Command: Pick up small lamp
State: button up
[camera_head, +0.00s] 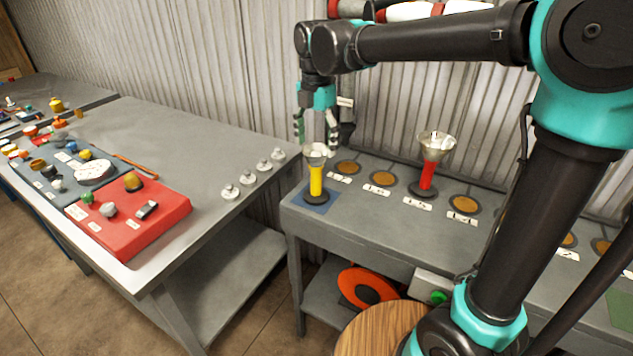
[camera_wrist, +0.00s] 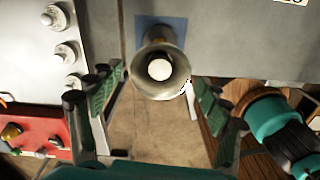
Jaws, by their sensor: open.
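A small lamp (camera_head: 316,180) with a yellow stem, dark base and silver flared top stands upright on a blue square (camera_head: 326,197) at the left end of the grey bench. A similar lamp with a red stem (camera_head: 428,175) stands farther right. My gripper (camera_head: 316,132) is open just above the yellow lamp, pointing down. In the wrist view, the silver flared top (camera_wrist: 178,82) with a pale round centre lies between my spread green fingers (camera_wrist: 157,92). No finger clearly touches it. The yellow stem is hidden there.
The grey bench (camera_head: 376,222) carries several round orange-brown spots with white labels. On the left table (camera_head: 160,135) are several small silver pieces (camera_head: 278,155), a red tray (camera_head: 160,222) and a dark tray with small items. A corrugated wall (camera_head: 230,75) stands close behind.

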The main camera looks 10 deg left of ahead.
aim_at(316, 166)
jog(key=shift+f, duration=3.6)
grip_shut()
